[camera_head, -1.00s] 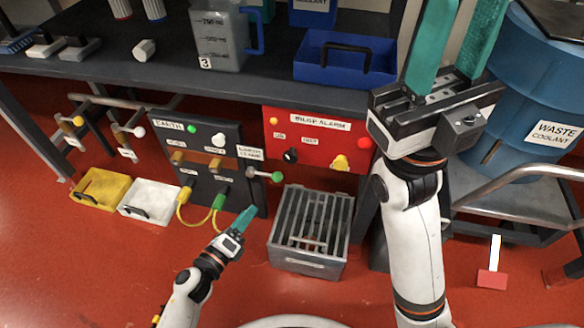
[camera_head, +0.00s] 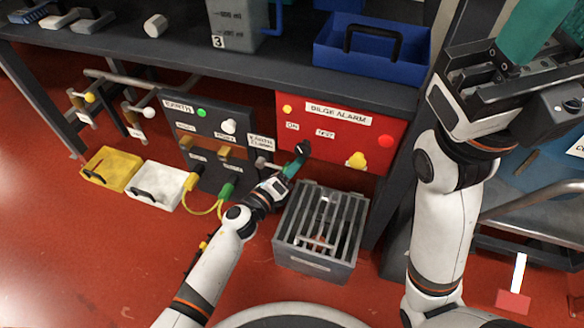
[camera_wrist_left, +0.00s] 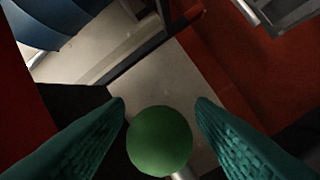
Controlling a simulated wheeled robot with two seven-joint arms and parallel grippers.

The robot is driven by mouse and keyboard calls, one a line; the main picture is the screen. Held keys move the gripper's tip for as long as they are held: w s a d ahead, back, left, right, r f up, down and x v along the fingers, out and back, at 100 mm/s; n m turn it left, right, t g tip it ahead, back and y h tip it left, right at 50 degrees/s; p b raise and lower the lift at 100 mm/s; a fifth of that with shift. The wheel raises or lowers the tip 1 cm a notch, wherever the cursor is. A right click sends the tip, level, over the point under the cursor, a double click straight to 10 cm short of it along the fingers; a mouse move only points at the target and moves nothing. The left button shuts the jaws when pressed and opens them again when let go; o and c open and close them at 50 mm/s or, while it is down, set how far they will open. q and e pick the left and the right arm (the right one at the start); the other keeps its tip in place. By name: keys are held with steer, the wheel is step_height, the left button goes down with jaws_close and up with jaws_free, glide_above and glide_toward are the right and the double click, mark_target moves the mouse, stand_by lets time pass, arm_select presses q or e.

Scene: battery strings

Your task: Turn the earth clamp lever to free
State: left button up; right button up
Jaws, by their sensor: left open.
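The earth clamp lever (camera_head: 265,163) sticks out at the right edge of the dark earth panel (camera_head: 243,130), beside its white label. Its green knob (camera_wrist_left: 160,140) shows in the left wrist view, with a bit of metal shaft below it. My left gripper (camera_head: 292,168) is at the lever and hides the knob in the head view. In the left wrist view its teal fingers (camera_wrist_left: 160,112) are open, one on each side of the knob, with gaps left. My right gripper (camera_head: 560,30) is raised at the upper right, partly cut off, its teal fingers apart and empty.
A red bilge alarm panel (camera_head: 335,145) with knobs sits just right of the lever. A grey slatted crate (camera_head: 350,266) stands below it. Yellow and green plugs and cables hang from the earth panel. The bench with a blue tray (camera_head: 400,70) is above.

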arm_select(q)
steer(key=shift+w+d, duration=0.2)
steer(key=shift+w, duration=0.1)
steer(key=shift+c, duration=0.5)
jaws_close()
steer(key=shift+f, duration=0.1)
steer(key=shift+w+a+f+m+g+y, duration=0.1)
steer(key=shift+a+f+m+g+y, duration=0.15)
steer(key=shift+f+m, duration=0.65)
steer(key=shift+w+a+f+m+g+y, duration=0.15)
steer(key=shift+a+f+m+y, duration=0.3)
steer(key=shift+m, duration=0.7)
steer(key=shift+a+f+m+g+y, duration=0.1)
steer(key=shift+f+m+g, duration=0.1)
steer(key=shift+f+m, duration=0.75)
steer(key=shift+r, duration=0.15)
